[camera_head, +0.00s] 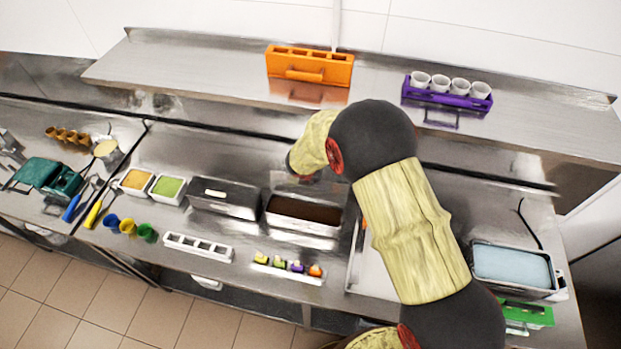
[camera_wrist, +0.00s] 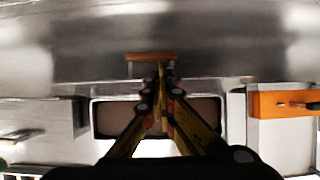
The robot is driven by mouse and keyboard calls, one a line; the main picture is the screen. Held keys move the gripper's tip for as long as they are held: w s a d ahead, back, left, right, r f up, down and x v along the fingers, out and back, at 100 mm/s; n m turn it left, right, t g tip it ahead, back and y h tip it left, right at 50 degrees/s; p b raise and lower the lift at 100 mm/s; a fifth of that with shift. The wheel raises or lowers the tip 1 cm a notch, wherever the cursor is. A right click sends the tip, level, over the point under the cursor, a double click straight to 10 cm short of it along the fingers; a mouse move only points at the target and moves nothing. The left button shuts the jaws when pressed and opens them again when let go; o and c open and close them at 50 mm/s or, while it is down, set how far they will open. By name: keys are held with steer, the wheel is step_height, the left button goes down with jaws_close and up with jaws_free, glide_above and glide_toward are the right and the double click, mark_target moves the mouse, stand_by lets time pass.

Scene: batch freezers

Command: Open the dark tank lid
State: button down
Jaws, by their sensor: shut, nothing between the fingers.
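The dark tank (camera_head: 303,228) is a steel tub in the counter's middle. Its dark brown contents show from above, so its top is uncovered. They also show in the wrist view (camera_wrist: 113,117), on both sides of my fingers. A greyish panel (camera_head: 283,181) at the tank's rear edge, partly behind my arm, looks like its raised lid; its exact tilt is unclear. My gripper (camera_wrist: 160,72) is shut and empty, in front of the tank's back edge in the wrist view. In the head view my arm hides the fingertips.
A steel tank with a closed lid (camera_head: 223,197) stands just left. A shelf behind holds an orange rack (camera_head: 310,65) and a purple cup holder (camera_head: 446,99). A white tray (camera_head: 198,247) and small coloured pieces (camera_head: 288,265) lie in front. A blue-topped tub (camera_head: 513,267) is at right.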

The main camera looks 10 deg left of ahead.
steer(key=shift+w+d+r, duration=0.1)
steer(key=shift+w, duration=0.25)
steer(key=shift+w, duration=0.1)
stand_by(0.3)
